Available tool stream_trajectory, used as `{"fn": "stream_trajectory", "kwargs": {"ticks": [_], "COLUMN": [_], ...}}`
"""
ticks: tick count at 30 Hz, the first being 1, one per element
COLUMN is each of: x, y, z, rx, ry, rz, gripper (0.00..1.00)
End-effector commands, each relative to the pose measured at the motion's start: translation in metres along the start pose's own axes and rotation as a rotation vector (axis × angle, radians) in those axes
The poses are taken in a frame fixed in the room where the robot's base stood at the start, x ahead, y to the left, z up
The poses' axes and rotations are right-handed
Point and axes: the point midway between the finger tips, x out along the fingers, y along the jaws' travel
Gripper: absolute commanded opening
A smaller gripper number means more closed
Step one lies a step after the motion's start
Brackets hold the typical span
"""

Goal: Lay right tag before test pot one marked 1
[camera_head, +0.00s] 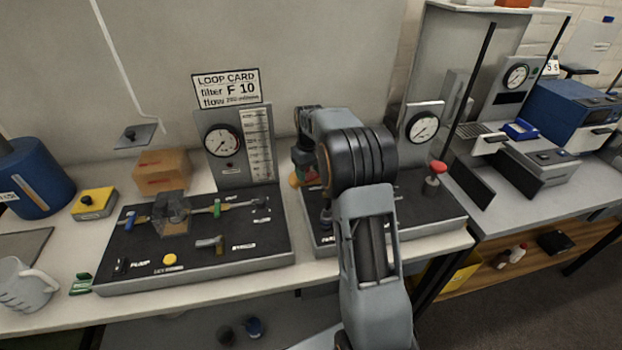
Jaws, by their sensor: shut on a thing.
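My gripper (304,152) hangs at the end of my arm, above the back left of the right-hand dark panel (430,216). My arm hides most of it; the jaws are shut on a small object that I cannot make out. Small red, green and orange shapes (297,178) show just below it, too unclear to name. I can read no pot marked 1.
The left dark panel (150,262) carries valves, a yellow button and a clear block. Behind it stand a gauge board (222,142) and a cardboard box (162,171). A red knob (438,167) rises at the right. A clear jug (22,285) stands at the left edge.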

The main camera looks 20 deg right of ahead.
Motion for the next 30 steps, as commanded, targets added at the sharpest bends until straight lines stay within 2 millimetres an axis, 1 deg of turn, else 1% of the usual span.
{"fn": "stream_trajectory", "kwargs": {"ticks": [7, 12, 15, 22, 26, 27, 30], "x": [0.011, 0.034, 0.042, 0.042, 0.046, 0.045, 0.045], "y": [0.009, 0.009, 0.009, 0.008, 0.008, 0.008, 0.008], "z": [-0.002, -0.003, -0.003, -0.003, -0.003, -0.003, -0.003], "rx": [0.0, -0.001, -0.001, -0.001, -0.001, -0.001, -0.001], "ry": [-0.001, -0.002, -0.001, 0.0, 0.0, 0.0, 0.0], "rz": [0.0, -0.001, 0.0, 0.0, 0.0, 0.0, 0.0], "gripper": [0.34, 0.34, 0.34, 0.34, 0.34, 0.58, 0.68]}}
